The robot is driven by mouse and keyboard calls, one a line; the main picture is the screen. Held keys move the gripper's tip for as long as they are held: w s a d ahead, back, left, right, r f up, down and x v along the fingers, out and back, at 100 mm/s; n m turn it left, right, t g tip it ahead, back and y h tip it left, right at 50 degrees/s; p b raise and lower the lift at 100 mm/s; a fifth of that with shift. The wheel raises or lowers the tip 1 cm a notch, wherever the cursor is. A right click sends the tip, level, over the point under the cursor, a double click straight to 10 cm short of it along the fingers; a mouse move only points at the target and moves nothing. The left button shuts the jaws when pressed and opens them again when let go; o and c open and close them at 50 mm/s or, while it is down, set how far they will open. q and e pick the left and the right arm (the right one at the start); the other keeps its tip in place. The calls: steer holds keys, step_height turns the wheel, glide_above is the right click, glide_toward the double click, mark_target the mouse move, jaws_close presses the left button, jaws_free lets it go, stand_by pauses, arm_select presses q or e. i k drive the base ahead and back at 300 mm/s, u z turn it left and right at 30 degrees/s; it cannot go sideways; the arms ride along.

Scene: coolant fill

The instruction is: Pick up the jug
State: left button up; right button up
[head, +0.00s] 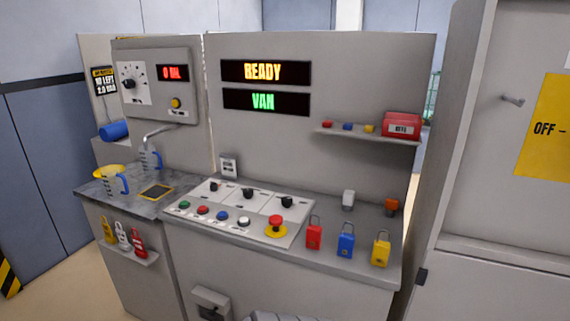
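A clear jug with a blue handle (112,186) stands upright on the grey counter (88,190) at the left. A second, similar blue-handled jug (151,160) stands further back under the bent metal spout (158,132). A yellow round thing (106,171) sits right behind the nearer jug and is partly covered by it. I cannot tell whether either jug holds liquid. Neither of my grippers shows in the head view.
A yellow-edged dark pad (157,193) lies on the counter right of the jugs. A blue cylinder (114,131) lies behind. A sloped control panel (240,210) with buttons and several padlocks (346,240) occupy the bench to the right.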

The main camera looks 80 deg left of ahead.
mark_target(115, 183)
steer(key=u, duration=4.55)
steer(key=i, duration=2.2)
steer(key=z, duration=0.8)
